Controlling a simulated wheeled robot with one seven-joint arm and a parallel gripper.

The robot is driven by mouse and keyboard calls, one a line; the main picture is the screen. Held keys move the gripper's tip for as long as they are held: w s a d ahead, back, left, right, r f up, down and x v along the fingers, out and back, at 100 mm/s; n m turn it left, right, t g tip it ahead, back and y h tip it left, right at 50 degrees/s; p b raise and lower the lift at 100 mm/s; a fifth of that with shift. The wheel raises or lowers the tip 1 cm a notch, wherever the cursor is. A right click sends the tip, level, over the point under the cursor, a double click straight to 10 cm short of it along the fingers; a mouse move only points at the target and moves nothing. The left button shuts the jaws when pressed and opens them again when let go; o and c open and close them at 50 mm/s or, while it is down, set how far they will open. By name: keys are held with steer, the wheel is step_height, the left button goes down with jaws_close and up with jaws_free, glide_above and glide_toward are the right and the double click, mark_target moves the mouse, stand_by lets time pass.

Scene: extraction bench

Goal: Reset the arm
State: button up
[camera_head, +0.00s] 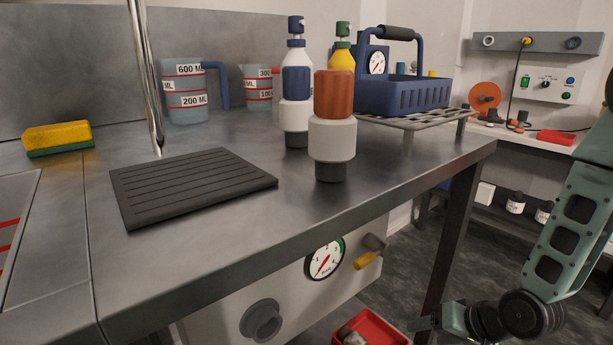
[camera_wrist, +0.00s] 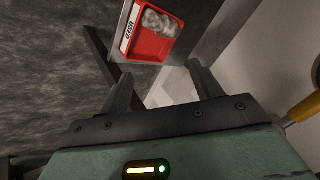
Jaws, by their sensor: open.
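My gripper shows in the wrist view (camera_wrist: 163,82), its two dark fingers spread apart with nothing between them. In the head view my gripper (camera_head: 424,324) is at the bottom right, beside and below the steel bench (camera_head: 330,215), at the end of my green arm. It appears apart from the bench leg and the red bin (camera_head: 376,328). The bin also shows in the wrist view (camera_wrist: 152,46) beyond the fingers, with a white label and crumpled grey material inside. The lower frame edge crops part of my arm.
On the bench stand an orange-topped bottle (camera_head: 334,100), a blue-topped bottle (camera_head: 296,85), a blue basket (camera_head: 405,95) on a rack and a black ribbed mat (camera_head: 190,183). A gauge panel (camera_head: 300,285) with a yellow-handled valve (camera_head: 366,260) is under the bench. Dark floor lies right of it.

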steer(key=s+a+r+n+g+h, duration=0.25)
steer(key=s+a+r+n, duration=0.25)
steer(key=s+a+r, duration=0.35)
steer(key=s+a+r+n+g+h, duration=0.25)
steer(key=s+a+r+n, duration=0.25)
steer(key=s+r, duration=0.55)
step_height(320, 180, up, 30)
steer(key=s+g+p, duration=0.1)
steer(key=p, duration=2.9)
steer(key=shift+a+y, duration=0.15)
steer(key=shift+y, duration=0.25)
steer(key=shift+f, duration=0.15)
